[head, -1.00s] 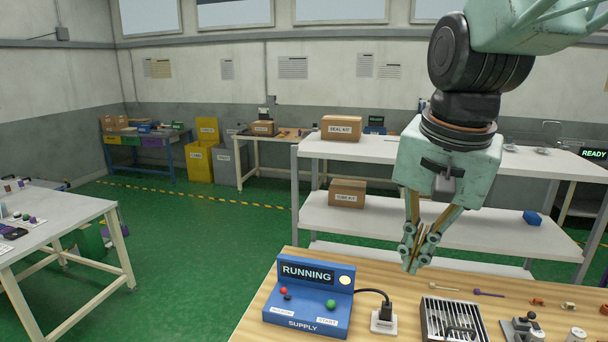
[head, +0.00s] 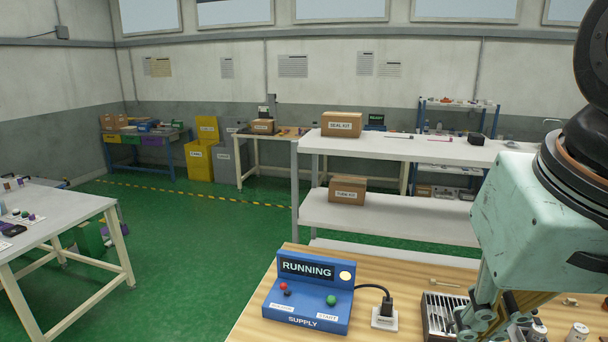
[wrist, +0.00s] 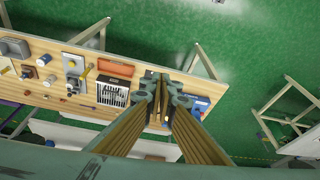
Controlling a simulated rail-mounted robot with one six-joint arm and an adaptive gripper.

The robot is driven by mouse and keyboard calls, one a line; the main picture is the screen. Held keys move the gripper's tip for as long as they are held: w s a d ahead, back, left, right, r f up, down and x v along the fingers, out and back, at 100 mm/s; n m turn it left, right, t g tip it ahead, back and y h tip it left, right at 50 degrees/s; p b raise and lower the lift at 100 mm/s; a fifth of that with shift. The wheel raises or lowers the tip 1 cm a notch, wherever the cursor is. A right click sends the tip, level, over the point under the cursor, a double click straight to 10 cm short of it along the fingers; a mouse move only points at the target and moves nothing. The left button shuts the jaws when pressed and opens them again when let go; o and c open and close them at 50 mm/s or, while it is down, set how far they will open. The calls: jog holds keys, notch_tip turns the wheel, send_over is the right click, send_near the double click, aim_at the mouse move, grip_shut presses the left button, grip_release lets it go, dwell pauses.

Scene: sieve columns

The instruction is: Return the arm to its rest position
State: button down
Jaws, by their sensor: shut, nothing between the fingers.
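My gripper (head: 478,318) is at the lower right of the head view, in front of the wooden bench top (head: 262,318), with its fingers pointing down. In the wrist view my gripper (wrist: 162,90) is shut, with its fingertips together and nothing between them. My arm enters from the right edge of the head view and is partly cut off by it. The fingers cover part of the grilled metal box (head: 435,318).
The blue supply box (head: 308,290) reads RUNNING, with a plug (head: 384,314) beside it. A white shelf (head: 400,150) behind the bench holds the SEAL KIT box (head: 341,124) and TUBE KIT box (head: 347,190). A table (head: 70,230) stands left. Green floor between is clear.

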jog(key=shift+n, duration=0.7)
jog(key=shift+s+d+f, duration=0.1)
jog(key=shift+s+f, duration=0.15)
jog(key=shift+s, duration=0.45)
jog(key=shift+s+f, duration=0.2)
jog(key=shift+s, duration=0.55)
jog(key=shift+s+d+f, duration=0.1)
jog(key=shift+s+f, duration=0.15)
jog(key=shift+s, duration=0.45)
